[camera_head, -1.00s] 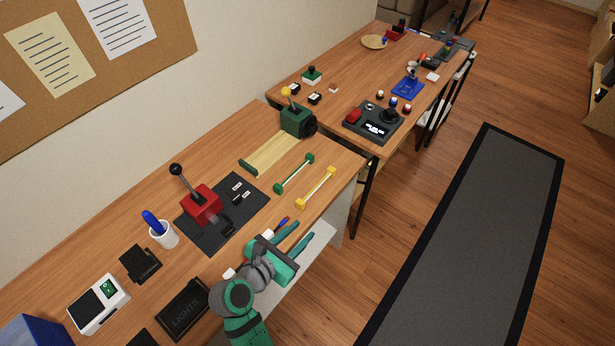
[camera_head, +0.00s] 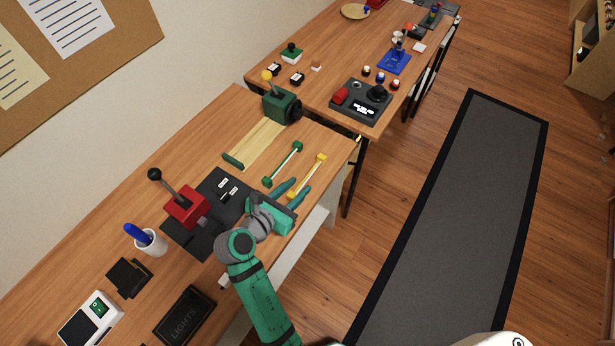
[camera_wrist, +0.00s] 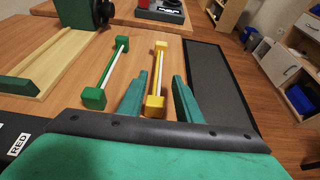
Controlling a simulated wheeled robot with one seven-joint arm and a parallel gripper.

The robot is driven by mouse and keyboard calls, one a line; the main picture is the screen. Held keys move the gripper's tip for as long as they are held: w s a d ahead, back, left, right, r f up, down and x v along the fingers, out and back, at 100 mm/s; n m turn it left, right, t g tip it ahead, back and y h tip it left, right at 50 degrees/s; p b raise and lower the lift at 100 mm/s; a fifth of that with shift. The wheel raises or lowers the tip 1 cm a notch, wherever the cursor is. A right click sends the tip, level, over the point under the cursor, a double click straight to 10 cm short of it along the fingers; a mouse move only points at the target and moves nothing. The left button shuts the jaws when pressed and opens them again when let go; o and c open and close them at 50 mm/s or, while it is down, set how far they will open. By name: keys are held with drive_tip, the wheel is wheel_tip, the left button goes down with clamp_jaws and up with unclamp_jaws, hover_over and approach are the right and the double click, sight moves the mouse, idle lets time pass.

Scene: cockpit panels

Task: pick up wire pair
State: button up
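The wire pair appears to be two bars with block ends lying on the near desk. One is green with a pale middle (camera_head: 283,165); it also shows in the wrist view (camera_wrist: 116,66). The other is yellow with a pale middle (camera_head: 308,176), on the right in the wrist view (camera_wrist: 158,73). My gripper (camera_head: 297,189) is open and empty at the near end of the yellow bar. In the wrist view its fingers (camera_wrist: 160,88) appear on either side of the yellow bar; I cannot tell whether they are down around it or above it. The green bar lies left of both fingers.
A green box with a yellow-knobbed lever (camera_head: 282,106) and a wooden board (camera_head: 257,147) lie left of the bars. A red lever box (camera_head: 186,207) stands on a dark panel (camera_head: 221,186). The desk's front edge is close on the right.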

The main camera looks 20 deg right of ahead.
sight(308, 176)
drive_tip(key=shift+x, duration=2.75)
drive_tip(key=shift+w+r, duration=0.2)
clamp_jaws()
